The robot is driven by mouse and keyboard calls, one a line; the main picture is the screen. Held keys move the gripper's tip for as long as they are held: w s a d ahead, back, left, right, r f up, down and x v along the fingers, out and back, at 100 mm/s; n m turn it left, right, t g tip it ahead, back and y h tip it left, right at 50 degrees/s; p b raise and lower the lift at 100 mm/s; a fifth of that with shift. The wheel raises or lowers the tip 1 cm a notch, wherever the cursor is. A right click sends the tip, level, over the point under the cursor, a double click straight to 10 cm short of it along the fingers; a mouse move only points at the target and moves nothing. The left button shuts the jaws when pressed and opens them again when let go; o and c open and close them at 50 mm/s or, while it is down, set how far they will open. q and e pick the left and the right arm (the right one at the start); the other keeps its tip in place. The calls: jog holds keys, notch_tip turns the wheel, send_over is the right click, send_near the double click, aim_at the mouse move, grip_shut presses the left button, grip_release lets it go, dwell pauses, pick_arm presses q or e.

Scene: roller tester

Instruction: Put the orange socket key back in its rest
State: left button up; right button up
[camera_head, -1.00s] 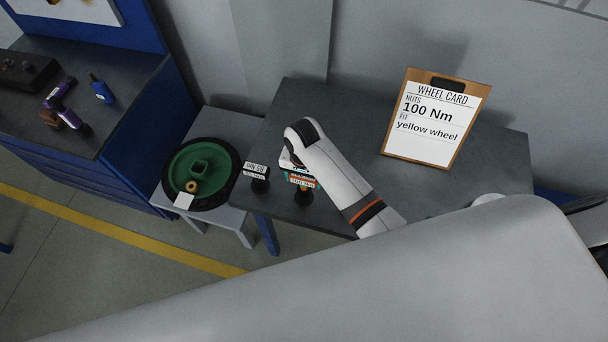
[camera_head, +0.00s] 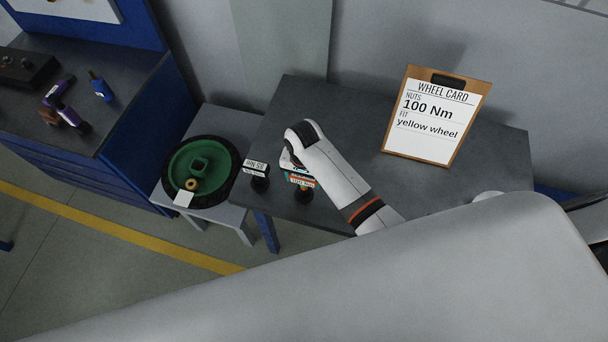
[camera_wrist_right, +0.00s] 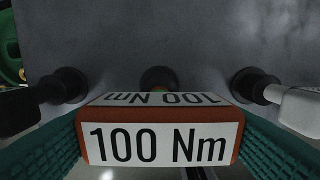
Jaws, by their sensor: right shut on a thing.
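The orange socket key (camera_wrist_right: 160,148), a block with white "100 Nm" labels, sits between the teal fingers of my right gripper (camera_wrist_right: 160,130), which is shut on it. In the head view my arm hides most of the gripper. My left gripper is out of view.
A black holder with a white-labelled key (camera_head: 256,170) stands left of my gripper. Round dark rests flank the key at left (camera_wrist_right: 66,84) and right (camera_wrist_right: 250,84). The wheel card (camera_head: 434,120) stands farther right. A green wheel (camera_head: 190,158) lies on the low stool.

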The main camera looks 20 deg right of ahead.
jog(key=shift+f, duration=0.65)
jog(key=o, duration=1.8)
jog(key=shift+c, duration=0.2)
notch_tip(320, 180, up, 12)
jog(key=b, duration=0.2)
jog(key=shift+b, duration=0.3)
jog(key=shift+s, duration=0.1)
